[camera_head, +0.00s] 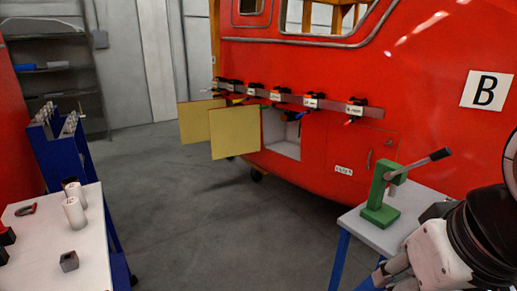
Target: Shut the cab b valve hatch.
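The red cab B nosecone (330,75) fills the upper right and carries a white "B" sign (486,91). Two hatch doors with yellow inner faces stand swung out from its lower side: a nearer one (235,132) and a farther one (196,122) partly hidden behind it. Right of the nearer door is an open compartment (281,135) with a pale inside. A small label (343,170) sits below a flush panel (365,150); I cannot read it. I cannot tell which door is the valve hatch. Parts of my arm show at the lower right; my gripper is not visible.
A rail (290,98) with several tagged handles runs above the doors. A table (385,232) with a green lever press (381,195) stands at right. A white table (55,240) with cups and a blue rack (52,150) are at left. The grey floor (190,210) between is clear.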

